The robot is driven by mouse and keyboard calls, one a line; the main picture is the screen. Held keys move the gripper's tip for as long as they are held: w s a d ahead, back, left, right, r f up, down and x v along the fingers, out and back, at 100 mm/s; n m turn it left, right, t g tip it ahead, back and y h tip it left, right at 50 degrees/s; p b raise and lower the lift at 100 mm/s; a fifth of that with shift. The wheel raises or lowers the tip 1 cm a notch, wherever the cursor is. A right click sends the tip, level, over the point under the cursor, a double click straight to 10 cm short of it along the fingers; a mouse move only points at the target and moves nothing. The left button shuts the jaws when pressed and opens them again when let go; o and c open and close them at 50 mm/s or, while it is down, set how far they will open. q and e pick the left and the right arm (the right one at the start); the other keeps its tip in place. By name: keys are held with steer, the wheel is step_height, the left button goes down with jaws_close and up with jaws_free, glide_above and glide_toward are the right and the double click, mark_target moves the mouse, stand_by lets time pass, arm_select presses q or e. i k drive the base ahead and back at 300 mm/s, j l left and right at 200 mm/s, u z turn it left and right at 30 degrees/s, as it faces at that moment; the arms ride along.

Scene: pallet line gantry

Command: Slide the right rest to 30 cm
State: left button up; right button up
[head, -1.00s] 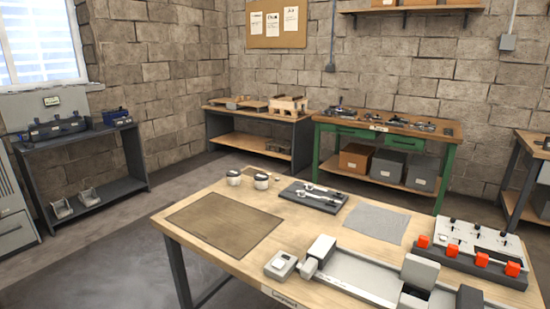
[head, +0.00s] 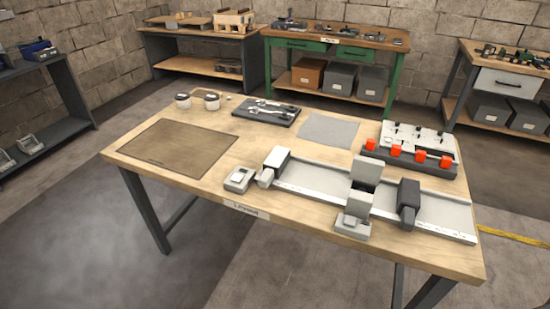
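A long pale rail (head: 320,178) with a marked strip along its front edge lies across the right half of the wooden table (head: 225,195). A pale block (head: 277,160) sits at its left end. Bare rail shows between the dark block and the right end. The scale figures are too small to read. Neither of my grippers is in view.
A small grey device (head: 239,179) stands left of the rail, another (head: 353,226) in front of it. A panel with red switches (head: 410,148) stands behind. A brown mat (head: 178,147), a dark tool tray (head: 266,112) and a grey cloth (head: 328,131) lie on the table.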

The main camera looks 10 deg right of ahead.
mark_target(408, 205)
steer(key=z, duration=1.4)
